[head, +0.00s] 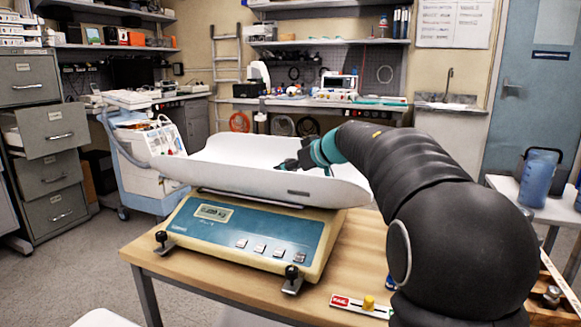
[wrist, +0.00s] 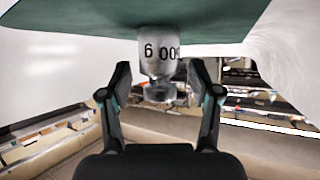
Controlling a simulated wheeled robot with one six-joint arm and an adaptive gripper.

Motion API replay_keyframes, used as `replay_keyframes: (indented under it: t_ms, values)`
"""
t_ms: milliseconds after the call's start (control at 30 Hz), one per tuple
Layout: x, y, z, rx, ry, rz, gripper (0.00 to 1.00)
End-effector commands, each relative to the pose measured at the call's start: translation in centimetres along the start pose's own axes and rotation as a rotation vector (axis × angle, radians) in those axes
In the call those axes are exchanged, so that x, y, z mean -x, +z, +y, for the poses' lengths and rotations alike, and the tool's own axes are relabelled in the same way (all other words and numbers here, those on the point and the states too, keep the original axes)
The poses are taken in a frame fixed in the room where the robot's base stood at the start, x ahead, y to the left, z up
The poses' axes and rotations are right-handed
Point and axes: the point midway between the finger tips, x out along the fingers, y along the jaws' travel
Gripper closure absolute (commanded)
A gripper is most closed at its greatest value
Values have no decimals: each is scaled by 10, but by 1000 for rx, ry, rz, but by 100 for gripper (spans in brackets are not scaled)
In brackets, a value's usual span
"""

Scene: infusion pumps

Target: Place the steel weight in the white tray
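The white tray (head: 225,152) is a wide curved pan on top of a blue and cream scale (head: 235,235). My gripper (head: 287,163) is low over the tray's inside in the head view. In the wrist view, my gripper (wrist: 160,72) is open, one finger on each side of the steel weight (wrist: 159,48). The weight is a marked grey cylinder with a narrower knob. Its flat end meets a dark green surface (wrist: 70,20), with white curved walls around it. Gaps show between the weight and both fingers. I cannot make out the weight in the head view.
The scale stands on a wooden table (head: 350,245). A blue medical cart (head: 150,165) stands behind at left. A blue jug (head: 537,178) is on a side table at right.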

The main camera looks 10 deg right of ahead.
Motion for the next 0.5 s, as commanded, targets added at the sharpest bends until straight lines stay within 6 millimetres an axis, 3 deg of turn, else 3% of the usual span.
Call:
replay_keyframes:
  t_ms: [233,500]
  values:
    - [9,-3,0,0,1,1,37]
    - [60,-4,1,0,4,2,37]
